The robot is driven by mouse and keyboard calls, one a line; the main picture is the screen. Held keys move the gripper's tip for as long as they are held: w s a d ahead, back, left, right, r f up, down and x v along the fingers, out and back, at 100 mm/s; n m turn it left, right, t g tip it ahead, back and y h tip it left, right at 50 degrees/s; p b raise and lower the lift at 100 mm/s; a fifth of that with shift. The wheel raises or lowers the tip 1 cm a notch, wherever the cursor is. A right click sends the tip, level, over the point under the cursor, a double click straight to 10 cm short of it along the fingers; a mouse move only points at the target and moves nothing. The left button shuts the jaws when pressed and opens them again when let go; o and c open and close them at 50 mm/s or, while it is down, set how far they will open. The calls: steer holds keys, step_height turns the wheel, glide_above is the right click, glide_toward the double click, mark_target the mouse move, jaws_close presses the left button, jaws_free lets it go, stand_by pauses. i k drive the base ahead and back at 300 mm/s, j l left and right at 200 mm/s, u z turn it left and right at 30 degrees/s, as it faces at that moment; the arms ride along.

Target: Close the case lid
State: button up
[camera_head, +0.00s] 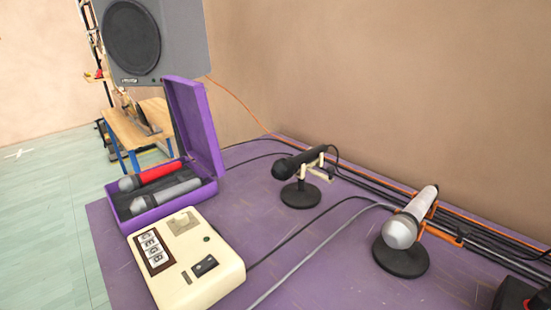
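The purple case (112,200) stands open on the purple table, left of the middle of the view. Its lid (203,122) stands raised, roughly upright, along the case's far right side. A microphone with a red handle (160,172) and a grey microphone (172,194) lie side by side in the dark-lined tray. Nothing shows between the lid and the tray. My gripper is not in view.
A cream box with a switch (205,270) stands close in front of the case. A black microphone (300,162) and a silver microphone (402,230) are on stands to the right. Cables run along the wall. A speaker (132,38) is behind the case.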

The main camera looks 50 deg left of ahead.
mark_target(188, 98)
steer(key=u, duration=1.9)
